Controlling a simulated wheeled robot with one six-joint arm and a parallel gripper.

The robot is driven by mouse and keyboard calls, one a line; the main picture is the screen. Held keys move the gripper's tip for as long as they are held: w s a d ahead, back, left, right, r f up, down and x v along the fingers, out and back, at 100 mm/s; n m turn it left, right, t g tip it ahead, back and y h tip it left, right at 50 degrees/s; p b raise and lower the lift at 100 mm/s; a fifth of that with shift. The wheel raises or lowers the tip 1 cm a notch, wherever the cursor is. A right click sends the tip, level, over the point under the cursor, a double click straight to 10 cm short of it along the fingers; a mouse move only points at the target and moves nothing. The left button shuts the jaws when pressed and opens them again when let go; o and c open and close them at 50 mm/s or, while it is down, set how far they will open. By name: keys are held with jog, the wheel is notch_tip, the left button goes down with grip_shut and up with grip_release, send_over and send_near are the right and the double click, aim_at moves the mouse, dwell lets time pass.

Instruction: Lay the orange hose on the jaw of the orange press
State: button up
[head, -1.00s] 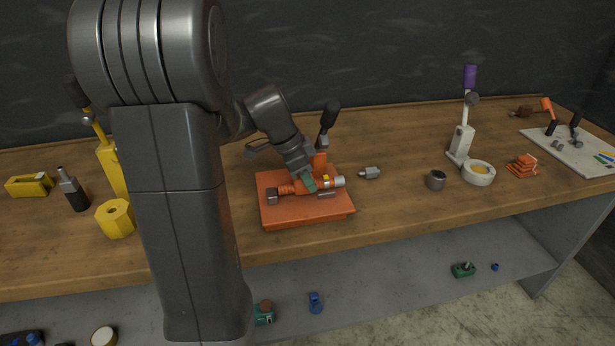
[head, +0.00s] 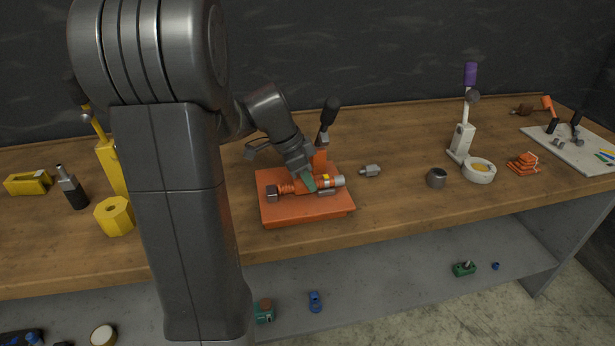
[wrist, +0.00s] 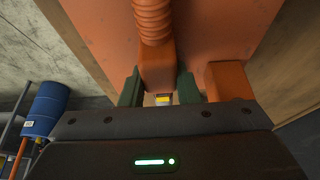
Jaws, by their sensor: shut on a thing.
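The orange hose (head: 288,188), with a ribbed stretch, a yellow band and grey metal ends, lies level over the base of the orange press (head: 285,214). My gripper (head: 309,183) is shut on the middle of the hose, with its green fingers on either side of it. In the wrist view the ribbed hose (wrist: 152,22) runs between the two green fingers of my gripper (wrist: 158,88). The press has an upright lever with a black handle (head: 330,112) behind the hose. Whether the hose touches the jaw cannot be told, since my gripper covers that spot.
A small grey fitting (head: 370,171) lies just right of the press. The bench front right of the press is clear.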

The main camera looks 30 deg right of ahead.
jog(key=shift+f, duration=0.3)
jog(key=o, duration=1.1)
jog(key=shift+c, duration=0.2)
jog(key=shift+r, duration=0.1)
jog(key=v, duration=1.3)
jog(key=shift+r, duration=0.3)
jog(key=shift+a, duration=0.1)
jog(key=x, duration=1.4)
jog(key=shift+r, duration=0.25)
jog(key=shift+a, duration=0.1)
